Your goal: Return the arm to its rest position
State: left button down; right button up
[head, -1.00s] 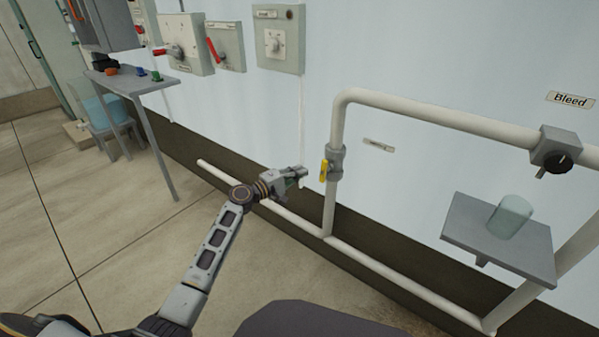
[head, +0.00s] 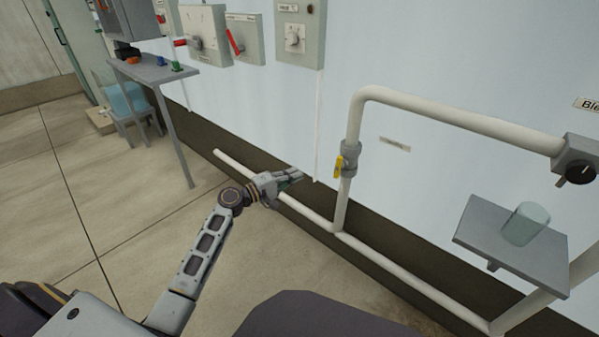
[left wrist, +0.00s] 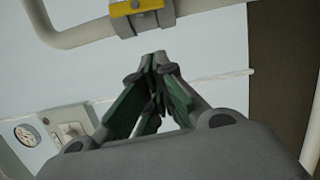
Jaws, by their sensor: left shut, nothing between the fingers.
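My left gripper (head: 290,179) is in the middle of the head view, in front of the wall and left of the yellow-handled valve (head: 341,165). It is shut and empty, with a clear gap to the valve. In the left wrist view its green-padded fingers (left wrist: 152,88) meet at the tips, and the valve's yellow handle (left wrist: 133,7) shows beyond them at the top. My left arm (head: 205,245) reaches up from the bottom left. My right gripper is not in view.
White pipes (head: 450,125) run along the wall. A grey shelf (head: 480,225) at right bears a clear beaker (head: 526,224). Panels with red levers (head: 235,40) hang above. A grey table (head: 155,72) stands at back left. The floor at left is largely open.

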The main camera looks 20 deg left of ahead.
pick_arm(q)
jog(key=shift+s+a, duration=0.25)
jog(key=shift+s, duration=0.1)
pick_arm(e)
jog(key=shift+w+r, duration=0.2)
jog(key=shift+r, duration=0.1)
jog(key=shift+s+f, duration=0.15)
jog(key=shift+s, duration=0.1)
